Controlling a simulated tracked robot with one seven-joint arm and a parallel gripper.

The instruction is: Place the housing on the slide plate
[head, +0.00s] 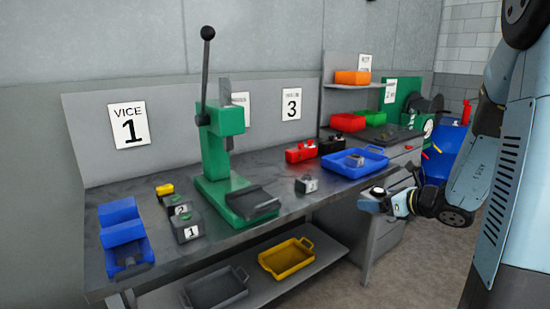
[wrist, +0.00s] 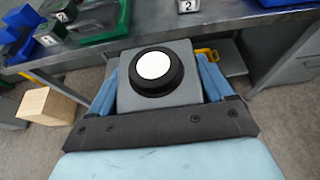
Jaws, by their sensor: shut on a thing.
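My gripper (wrist: 158,85) is shut on a grey block-shaped housing (wrist: 128,101) with a black ring and a white disc on top. In the head view my gripper (head: 378,197) is at the right, off the bench's front edge, and the housing in it is small and partly hidden. The slide plate (head: 252,200) seems to be the dark plate at the front of the green press (head: 218,150) on the bench. In the wrist view the press's green base (wrist: 108,32) shows at the upper left.
Grey blocks marked 1 (head: 187,229) and 2 (head: 180,209) stand left of the press. Another small grey block (head: 306,184) stands to its right. A yellow tray (head: 287,259) is on the lower shelf.

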